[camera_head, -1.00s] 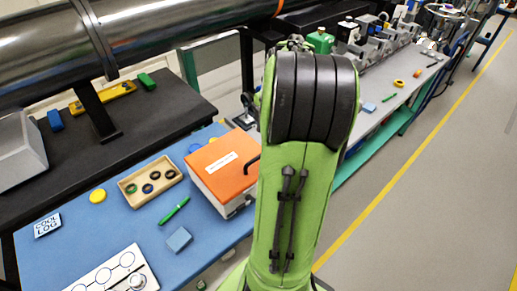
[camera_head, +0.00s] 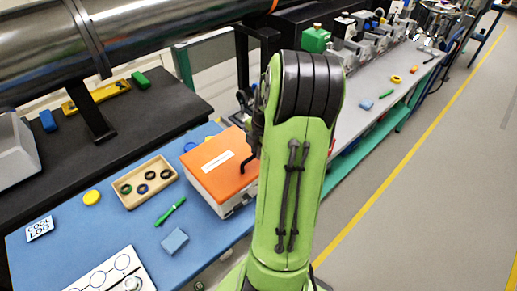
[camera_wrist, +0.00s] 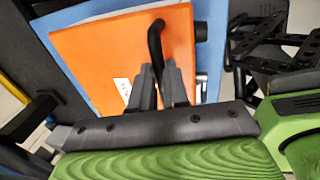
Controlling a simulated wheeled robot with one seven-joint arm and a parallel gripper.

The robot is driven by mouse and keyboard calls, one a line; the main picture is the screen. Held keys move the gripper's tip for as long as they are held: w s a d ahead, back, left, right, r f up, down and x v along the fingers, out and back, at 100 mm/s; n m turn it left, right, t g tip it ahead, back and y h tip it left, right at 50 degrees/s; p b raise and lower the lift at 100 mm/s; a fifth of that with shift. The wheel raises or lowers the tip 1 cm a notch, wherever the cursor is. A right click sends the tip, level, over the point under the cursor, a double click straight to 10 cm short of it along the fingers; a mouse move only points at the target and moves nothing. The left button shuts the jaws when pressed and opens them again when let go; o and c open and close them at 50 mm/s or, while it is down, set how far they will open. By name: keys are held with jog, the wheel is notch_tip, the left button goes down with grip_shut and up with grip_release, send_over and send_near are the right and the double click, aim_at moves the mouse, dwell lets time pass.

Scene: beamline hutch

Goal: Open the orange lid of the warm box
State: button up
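The warm box (camera_head: 227,206) stands on the blue bench top, with its orange lid (camera_head: 212,173) lying closed on it. The lid carries a white label and a black bar handle (camera_head: 247,163). In the wrist view the orange lid (camera_wrist: 100,55) fills the upper middle, and the black handle (camera_wrist: 155,42) runs down to my fingers. My gripper (camera_wrist: 160,78) has its two grey fingers close together, one on each side of the handle's near end, with only a narrow gap; it looks shut on the handle. In the head view my green arm hides the gripper and the box's right side.
A wooden tray (camera_head: 130,199) of rings, a green marker (camera_head: 170,211), a light blue block (camera_head: 175,241), a yellow disc (camera_head: 92,197) and a COOL LOG card (camera_head: 39,228) lie left of the box. A large steel pipe (camera_head: 170,32) runs behind. The floor to the right is clear.

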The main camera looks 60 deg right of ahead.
grip_shut()
